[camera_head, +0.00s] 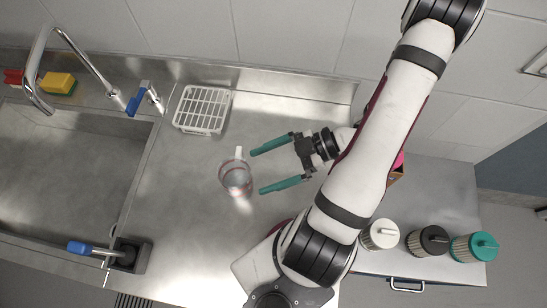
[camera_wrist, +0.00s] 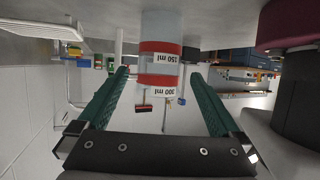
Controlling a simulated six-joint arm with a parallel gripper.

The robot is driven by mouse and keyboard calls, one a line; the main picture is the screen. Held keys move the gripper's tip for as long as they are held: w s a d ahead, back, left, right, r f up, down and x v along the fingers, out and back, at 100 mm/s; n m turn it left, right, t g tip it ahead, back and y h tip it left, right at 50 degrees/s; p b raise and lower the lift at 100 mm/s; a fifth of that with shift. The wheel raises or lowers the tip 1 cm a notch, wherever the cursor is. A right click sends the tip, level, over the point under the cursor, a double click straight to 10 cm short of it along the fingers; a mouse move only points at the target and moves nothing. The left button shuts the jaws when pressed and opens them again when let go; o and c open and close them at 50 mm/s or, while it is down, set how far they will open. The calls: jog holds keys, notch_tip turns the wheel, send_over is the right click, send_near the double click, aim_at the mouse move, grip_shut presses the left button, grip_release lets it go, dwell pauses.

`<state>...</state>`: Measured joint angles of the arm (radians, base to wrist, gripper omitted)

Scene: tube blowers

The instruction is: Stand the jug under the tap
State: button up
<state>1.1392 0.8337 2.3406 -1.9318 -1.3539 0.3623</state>
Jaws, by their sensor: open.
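The jug (camera_head: 236,178) is clear with red markings and stands upright on the steel counter, right of the sink. My gripper (camera_head: 257,171) has green fingers, open and empty. It points left at the jug, whose near side is at or just beyond the fingertips; contact is not clear. The chrome tap (camera_head: 84,62) with a blue lever (camera_head: 138,100) stands at the back left, its spout arching over the sink (camera_head: 60,165).
A white rack (camera_head: 203,108) sits on the counter behind the jug. A yellow sponge (camera_head: 58,83) lies behind the sink. A blue-handled fitting (camera_head: 120,254) stands at the sink's front. Three lidded canisters (camera_head: 428,240) stand at the right. The counter between jug and sink is clear.

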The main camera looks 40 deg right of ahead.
jog(key=w+d+m+h, duration=0.1)
jog(key=w+d+h, duration=0.2)
jog(key=w+d, duration=0.1)
jog(key=w+d+m+t+h, duration=0.1)
jog(key=w+d+m+h, duration=0.1)
jog(key=w+d+h, duration=0.2)
jog(key=shift+w+d+f, duration=0.15)
jog(key=shift+w+f, duration=0.05)
jog(key=shift+w, duration=0.1)
jog(key=w+d+r+m+h, duration=0.4)
jog(key=d+r+m+h, duration=0.3)
jog(key=r+h, duration=0.2)
jog(key=s+a+r+m+g+y, duration=0.2)
jog(key=s+a+r+m+g, duration=0.1)
jog(key=s+a, duration=0.6)
jog(key=s+a+r+m+g+y, duration=0.3)
jog(key=s+a+m, duration=0.3)
jog(key=a, duration=0.8)
jog(key=s, duration=0.3)
jog(key=shift+s+a, duration=0.25)
jog(key=shift+s, duration=0.05)
